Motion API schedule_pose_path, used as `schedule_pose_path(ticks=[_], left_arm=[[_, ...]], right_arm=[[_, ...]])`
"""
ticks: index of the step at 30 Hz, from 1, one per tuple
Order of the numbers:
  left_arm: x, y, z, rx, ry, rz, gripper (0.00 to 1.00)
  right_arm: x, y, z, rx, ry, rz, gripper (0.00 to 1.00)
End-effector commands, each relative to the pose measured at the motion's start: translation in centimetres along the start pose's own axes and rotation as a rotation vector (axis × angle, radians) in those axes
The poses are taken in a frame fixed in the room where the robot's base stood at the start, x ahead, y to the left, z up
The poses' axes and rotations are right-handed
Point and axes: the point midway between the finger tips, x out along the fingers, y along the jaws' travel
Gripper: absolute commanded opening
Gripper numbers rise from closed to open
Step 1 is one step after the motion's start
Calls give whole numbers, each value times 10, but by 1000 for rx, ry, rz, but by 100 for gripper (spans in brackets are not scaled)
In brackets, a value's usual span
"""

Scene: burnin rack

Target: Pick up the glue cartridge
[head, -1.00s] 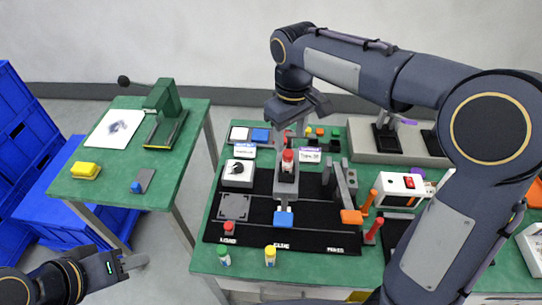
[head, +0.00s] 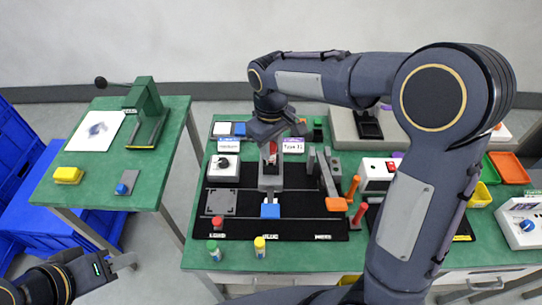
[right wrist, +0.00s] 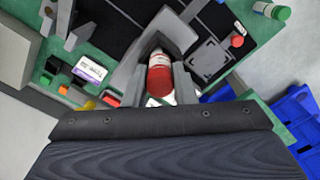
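The glue cartridge (head: 272,148), a small cylinder with a red cap and a white and red body, stands in a grey holder (head: 271,183) on the black mat. It also shows in the right wrist view (right wrist: 160,75). My right gripper (head: 270,140) points down at it, with one finger on each side of its upper part. Whether the fingers touch it is not clear. My left gripper (head: 128,261) is low at the left, away from the mat, and its finger gap is too small to read.
A black mat (head: 310,218) with a white knob box (head: 223,167), a grey plate (head: 208,202) and a grey lever with an orange end (head: 336,204) surrounds the holder. Small bottles stand at the front edge. A second green table (head: 90,188) is at the left.

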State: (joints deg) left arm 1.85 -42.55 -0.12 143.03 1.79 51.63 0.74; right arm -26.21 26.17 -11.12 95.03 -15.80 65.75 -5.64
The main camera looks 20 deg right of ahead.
Motion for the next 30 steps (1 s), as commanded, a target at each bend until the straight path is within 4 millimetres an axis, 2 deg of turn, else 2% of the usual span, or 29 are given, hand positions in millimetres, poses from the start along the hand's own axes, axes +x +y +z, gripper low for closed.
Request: schedule_pose_path(ticks=[1, 4, 12, 17, 22, 30], left_arm=[[0, 0, 0, 0, 0, 0, 37], [0, 0, 0, 0, 0, 0, 37], [0, 0, 0, 0, 0, 0, 37], [0, 0, 0, 0, 0, 0, 37], [2, -1, 1, 0, 0, 0, 37], [11, -5, 5, 0, 0, 0, 37]], right_arm=[[0, 0, 0, 0, 0, 0, 13], [0, 0, 0, 0, 0, 0, 1], [-2, 0, 0, 0, 1, 0, 1], [-12, 0, -1, 0, 3, 1, 1], [-35, -1, 1, 0, 6, 0, 1], [-84, -26, 36, -3, 8, 0, 1]])
